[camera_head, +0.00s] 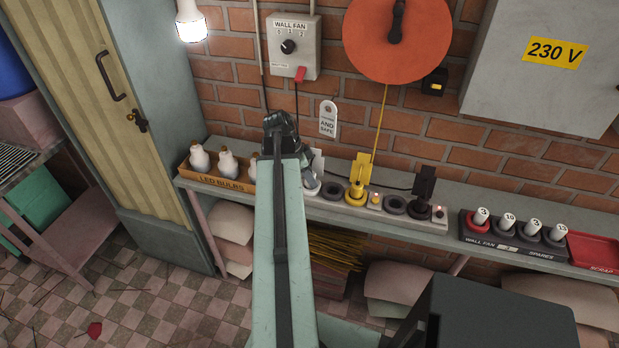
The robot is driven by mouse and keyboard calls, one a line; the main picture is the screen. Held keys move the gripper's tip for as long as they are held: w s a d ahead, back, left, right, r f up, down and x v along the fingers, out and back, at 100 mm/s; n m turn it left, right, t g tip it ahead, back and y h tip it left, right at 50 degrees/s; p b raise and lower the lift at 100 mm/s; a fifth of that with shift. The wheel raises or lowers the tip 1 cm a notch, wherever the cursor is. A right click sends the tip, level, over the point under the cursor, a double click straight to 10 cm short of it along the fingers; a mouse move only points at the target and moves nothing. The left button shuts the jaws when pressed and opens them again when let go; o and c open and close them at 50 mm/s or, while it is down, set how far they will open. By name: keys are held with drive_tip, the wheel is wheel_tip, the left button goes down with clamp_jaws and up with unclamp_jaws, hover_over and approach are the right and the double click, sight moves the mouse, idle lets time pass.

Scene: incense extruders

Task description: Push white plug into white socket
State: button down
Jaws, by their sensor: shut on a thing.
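My arm reaches away from the camera and hides much of its own end. My gripper (308,172) shows only in part, dark, just right of the arm over the left end of the socket strip. It is shut on the white plug (317,162), whose pale upright flat part shows beside it. The white socket (312,188) is a pale round rim at the strip's left end, partly covered by my arm and gripper. The plug is at or just above this socket; I cannot tell how deep it sits.
A bulb box (215,184) stands left, a fuse rack (510,238) and red scrap tray (592,250) right. The brick wall is close behind.

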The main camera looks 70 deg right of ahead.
drive_tip(key=shift+f, duration=0.15)
drive_tip(key=c, duration=0.9)
unclamp_jaws()
drive_tip(key=p+v, duration=0.7)
drive_tip(key=v, duration=0.1)
drive_tip(key=shift+s, duration=0.1)
